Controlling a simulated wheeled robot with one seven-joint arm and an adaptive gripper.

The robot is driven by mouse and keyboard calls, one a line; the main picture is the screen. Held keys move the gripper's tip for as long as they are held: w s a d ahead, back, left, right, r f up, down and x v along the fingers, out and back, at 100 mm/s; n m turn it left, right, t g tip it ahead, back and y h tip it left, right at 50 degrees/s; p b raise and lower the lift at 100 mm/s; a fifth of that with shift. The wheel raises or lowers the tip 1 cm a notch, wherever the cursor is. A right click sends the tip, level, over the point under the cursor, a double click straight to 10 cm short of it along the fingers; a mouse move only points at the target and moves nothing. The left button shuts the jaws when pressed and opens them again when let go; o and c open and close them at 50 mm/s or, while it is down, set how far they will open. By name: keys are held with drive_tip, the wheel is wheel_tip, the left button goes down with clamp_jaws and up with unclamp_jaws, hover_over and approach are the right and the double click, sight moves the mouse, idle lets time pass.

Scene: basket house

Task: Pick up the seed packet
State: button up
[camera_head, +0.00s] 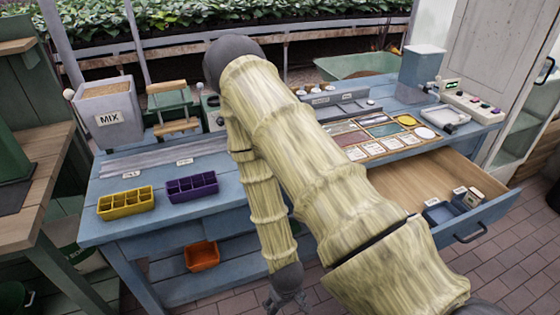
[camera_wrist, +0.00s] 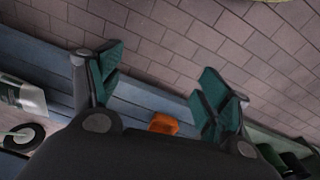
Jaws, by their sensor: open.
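Several flat cards that look like seed packets lie in a wooden-framed board (camera_head: 366,148) on the blue bench, right of my arm in the head view. Their print is too small to read, so I cannot tell which one is the task's packet. My gripper (camera_head: 288,300) hangs low in front of the bench, well apart from the cards. In the wrist view my gripper (camera_wrist: 160,76) is open and empty, with brick floor beyond its fingers. No packet shows in the wrist view.
A yellow tray (camera_head: 126,202) and a purple tray (camera_head: 192,188) sit on the bench's left. An orange bin (camera_head: 202,256) stands on the lower shelf and shows in the wrist view (camera_wrist: 163,124). An open drawer (camera_head: 415,185) juts out at right with small containers inside.

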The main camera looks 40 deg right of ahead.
drive_tip(key=w+d+r+m+t+p, duration=0.1)
drive_tip(key=w+d+r+p, duration=0.35)
drive_tip(key=w+r, duration=0.6)
drive_tip(key=w+d+r+m+t+p, duration=0.1)
drive_tip(key=w+d+r+p, duration=0.2)
drive_tip(key=w+d+r, duration=0.7)
drive_tip(key=w+d+r+m+t+p, duration=0.1)
drive_tip(key=w+r+p, duration=0.35)
drive_tip(key=r, duration=0.95)
drive_tip(key=shift+h, duration=0.4)
drive_tip(key=shift+w+a+x, duration=0.1)
drive_tip(key=shift+w+x, duration=0.15)
drive_tip(key=shift+x, duration=1.05)
drive_tip(key=shift+w+a+x, duration=0.1)
drive_tip(key=shift+w+x, duration=0.1)
drive_tip(key=shift+x, duration=1.05)
drive_tip(key=shift+w+d+f+p, duration=0.1)
drive_tip(key=shift+w+f+p, duration=0.7)
drive_tip(key=shift+f+p, duration=0.15)
drive_tip(key=shift+p+x, duration=0.4)
drive_tip(key=shift+x, duration=0.95)
drive_tip(key=c, duration=0.9)
